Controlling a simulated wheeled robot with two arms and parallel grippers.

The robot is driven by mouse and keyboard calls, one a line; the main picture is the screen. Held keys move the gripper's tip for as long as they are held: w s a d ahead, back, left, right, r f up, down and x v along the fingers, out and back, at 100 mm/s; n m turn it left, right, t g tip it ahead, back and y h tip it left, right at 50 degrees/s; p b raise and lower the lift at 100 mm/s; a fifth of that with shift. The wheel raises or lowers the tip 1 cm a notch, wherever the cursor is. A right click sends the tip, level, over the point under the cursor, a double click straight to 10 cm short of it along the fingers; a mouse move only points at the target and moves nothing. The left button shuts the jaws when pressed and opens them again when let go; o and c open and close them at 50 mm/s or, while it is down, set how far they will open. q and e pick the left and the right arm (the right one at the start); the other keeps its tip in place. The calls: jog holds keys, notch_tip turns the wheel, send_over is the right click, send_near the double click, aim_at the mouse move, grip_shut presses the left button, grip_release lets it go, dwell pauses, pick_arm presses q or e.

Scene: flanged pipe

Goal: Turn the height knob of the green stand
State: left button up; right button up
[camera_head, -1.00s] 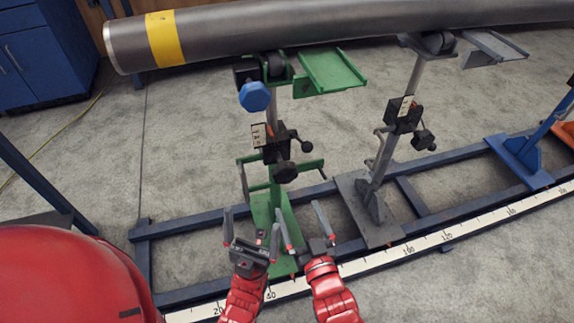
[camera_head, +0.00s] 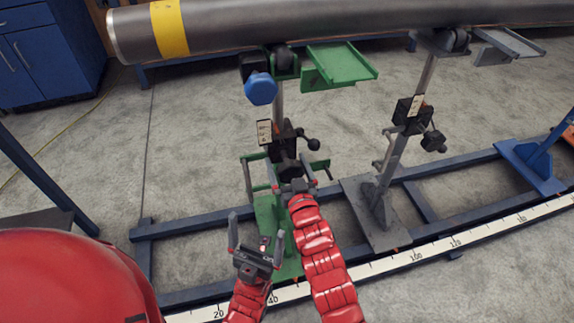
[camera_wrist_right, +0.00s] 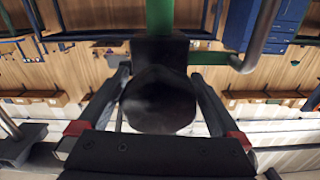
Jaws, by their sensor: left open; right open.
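The green stand (camera_head: 265,208) rises from the blue rail under the pipe, with a black clamp block (camera_head: 283,138) on its post. A dark round knob (camera_wrist_right: 158,100) fills the middle of the right wrist view, in front of a black block and green post. My right gripper (camera_head: 294,172) is open at that knob, its fingers on either side; contact cannot be told. In the head view the gripper mostly hides the knob. My left gripper (camera_head: 257,240) is open and empty, lower, in front of the stand's base. A blue knob (camera_head: 261,89) sits near the stand's top.
The grey pipe (camera_head: 300,32) with a yellow band lies across the stand tops. A grey stand (camera_head: 386,190) is close on the right. A white measuring strip (camera_head: 440,243) runs along the blue rail. A small black ball handle (camera_head: 313,144) sticks out beside the clamp block.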

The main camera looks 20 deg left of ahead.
jog(key=c, duration=1.1)
jog(key=shift+n+p, duration=0.6)
jog(key=shift+n, duration=0.3)
jog(key=shift+n+p, duration=0.6)
jog(key=shift+n, duration=0.6)
jog(key=n+p, duration=0.1)
jog(key=n, duration=0.3)
jog(key=shift+w+d+n, duration=0.1)
jog(key=shift+n, duration=0.2)
jog(key=n, duration=0.6)
jog(key=shift+p, duration=0.3)
jog(key=n, duration=0.6)
jog(key=shift+d+r+n, duration=0.1)
jog(key=shift+r+n, duration=0.05)
jog(key=shift+n, duration=0.25)
